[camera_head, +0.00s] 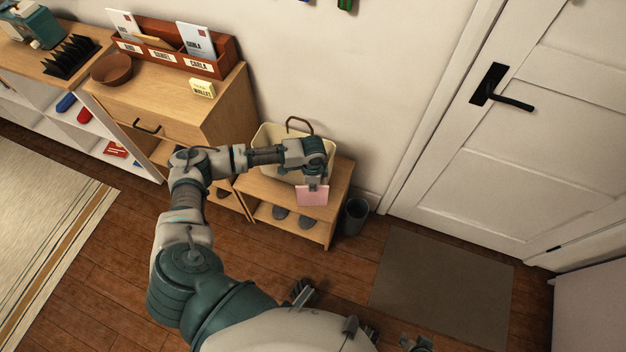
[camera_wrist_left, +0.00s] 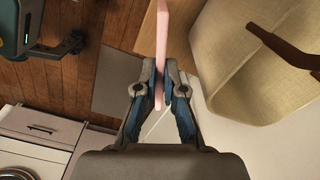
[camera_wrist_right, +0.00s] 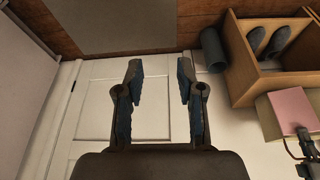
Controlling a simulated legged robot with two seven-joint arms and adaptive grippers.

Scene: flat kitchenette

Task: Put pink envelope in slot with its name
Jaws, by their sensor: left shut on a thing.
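The pink envelope (camera_head: 312,196) hangs from my left gripper (camera_head: 314,183), which is shut on its upper edge, in front of the low shoe bench. In the left wrist view the envelope (camera_wrist_left: 163,45) shows edge-on between the fingers (camera_wrist_left: 160,88). It also shows in the right wrist view (camera_wrist_right: 292,110). No name can be read on it. The red-brown letter rack (camera_head: 222,66) stands on the wooden cabinet, with name labels; the rightmost reads CARLA and the middle seems to read DANIEL. White envelopes stand in its left and right slots, a tan one in the middle. My right gripper (camera_wrist_right: 160,82) is open and empty.
A cream basket (camera_head: 268,137) with a brown handle stands on the bench (camera_head: 340,178), beside my left gripper. A brown bowl (camera_head: 111,69) and a yellow WALLET note (camera_head: 202,88) are on the cabinet. A dark bin (camera_head: 354,217) stands right of the bench.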

